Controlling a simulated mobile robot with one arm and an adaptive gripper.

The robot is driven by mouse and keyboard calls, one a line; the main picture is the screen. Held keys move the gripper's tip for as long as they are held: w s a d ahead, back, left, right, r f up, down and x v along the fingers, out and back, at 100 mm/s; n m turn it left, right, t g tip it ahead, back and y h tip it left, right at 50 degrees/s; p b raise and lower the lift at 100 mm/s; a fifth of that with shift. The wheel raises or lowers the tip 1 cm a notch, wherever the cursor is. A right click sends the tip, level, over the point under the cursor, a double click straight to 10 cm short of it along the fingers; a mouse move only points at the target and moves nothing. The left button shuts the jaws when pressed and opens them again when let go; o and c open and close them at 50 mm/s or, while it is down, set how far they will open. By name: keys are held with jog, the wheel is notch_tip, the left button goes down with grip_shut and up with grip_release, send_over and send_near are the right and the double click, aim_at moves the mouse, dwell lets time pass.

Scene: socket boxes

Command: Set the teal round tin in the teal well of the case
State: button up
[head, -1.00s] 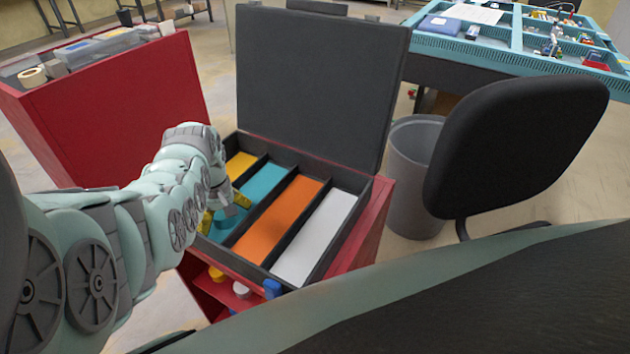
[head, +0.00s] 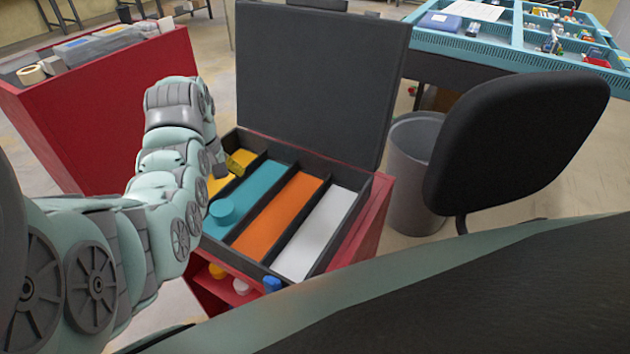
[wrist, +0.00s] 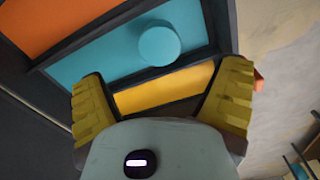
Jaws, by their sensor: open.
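The teal round tin (head: 223,212) rests in the near end of the teal well (head: 262,185) of the black open case (head: 245,258). In the wrist view the tin (wrist: 159,46) stands clear of the fingers, on the teal strip (wrist: 110,50). My gripper (wrist: 163,90) is open and empty, with its yellow fingers spread over the yellow well (wrist: 165,91). In the head view my arm hides part of the yellow well and most of the gripper; one yellow fingertip shows above the case.
Orange (head: 280,215) and white (head: 318,235) wells lie to the right, empty. The raised lid (head: 320,80) stands behind. Below, a red shelf (head: 235,290) holds small yellow, white and blue items. A black chair (head: 515,150) and grey bin (head: 410,175) stand right.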

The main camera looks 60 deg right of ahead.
aim_at(222, 209)
notch_tip(222, 209, up, 3)
jog(key=p, duration=0.2)
jog(key=shift+p, duration=0.3)
